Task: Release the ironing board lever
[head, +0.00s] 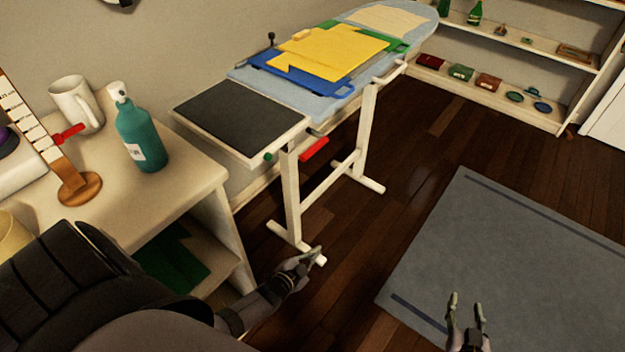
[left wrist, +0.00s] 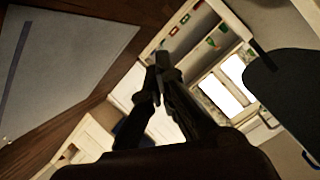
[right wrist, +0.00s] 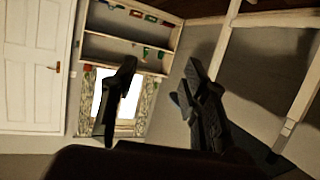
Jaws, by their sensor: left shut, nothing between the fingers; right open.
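The ironing board (head: 326,104) stands along the wall in the head view, on white legs, with a dark pad (head: 238,112) at its near end. A red lever (head: 314,149) sits under the near end, beside the near leg. My left gripper (head: 316,254) is shut and empty, low by the foot of the near leg and well below the lever. It shows with its fingertips together in the left wrist view (left wrist: 161,68). My right gripper (head: 466,300) is open and empty over the grey rug, apart from the board. It also shows open in the right wrist view (right wrist: 160,75).
Folded yellow (head: 328,52), blue and green cloths lie on the board. A side table (head: 190,190) with a teal bottle (head: 141,135) and a white mug (head: 74,104) stands at left. The grey rug (head: 520,250) and dark floor right of the board are clear.

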